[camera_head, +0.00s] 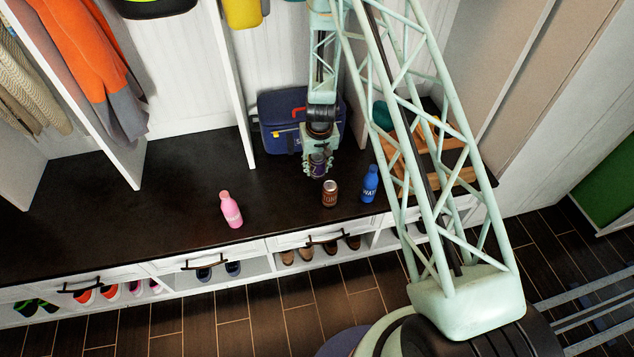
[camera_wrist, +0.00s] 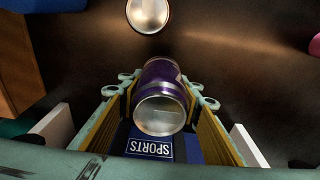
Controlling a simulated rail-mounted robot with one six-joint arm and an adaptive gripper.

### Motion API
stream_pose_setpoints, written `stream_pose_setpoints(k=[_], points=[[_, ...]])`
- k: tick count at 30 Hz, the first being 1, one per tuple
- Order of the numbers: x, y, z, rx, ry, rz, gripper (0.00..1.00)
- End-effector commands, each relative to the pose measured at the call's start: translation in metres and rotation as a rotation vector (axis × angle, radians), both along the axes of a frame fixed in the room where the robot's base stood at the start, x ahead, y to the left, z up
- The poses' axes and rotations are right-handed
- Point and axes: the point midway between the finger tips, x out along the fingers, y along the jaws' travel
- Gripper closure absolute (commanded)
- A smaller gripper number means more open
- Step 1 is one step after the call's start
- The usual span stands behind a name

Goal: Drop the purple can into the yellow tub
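The purple can (camera_wrist: 160,75) lies between the fingers of my gripper (camera_wrist: 161,92) in the wrist view, with its silver lid facing the camera. The finger pads press close on both its sides, and my gripper looks shut on it. In the head view my gripper (camera_head: 318,166) points down over the dark bench, in front of the blue bag, with the purple can (camera_head: 318,159) mostly hidden by the fingers. A yellow container (camera_head: 243,12) is cut off by the top edge; I cannot tell if it is the yellow tub.
On the bench (camera_head: 120,195) stand a brown can (camera_head: 330,194), a blue bottle (camera_head: 370,184) and a pink bottle (camera_head: 231,210). The blue bag (camera_head: 277,122) with a SPORTS label is behind my gripper. A wooden crate (camera_head: 457,176) is partly behind my arm. The bench's left is clear.

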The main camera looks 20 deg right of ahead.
Motion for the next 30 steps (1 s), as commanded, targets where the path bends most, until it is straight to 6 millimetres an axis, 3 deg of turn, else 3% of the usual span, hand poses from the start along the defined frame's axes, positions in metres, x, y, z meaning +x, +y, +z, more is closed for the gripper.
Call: stream_pose_setpoints(k=[13, 30], points=[[0.0, 0.0, -0.036, 0.0, 0.0, 0.001, 0.73], [0.0, 0.0, -0.042, 0.0, 0.0, 0.0, 0.73]])
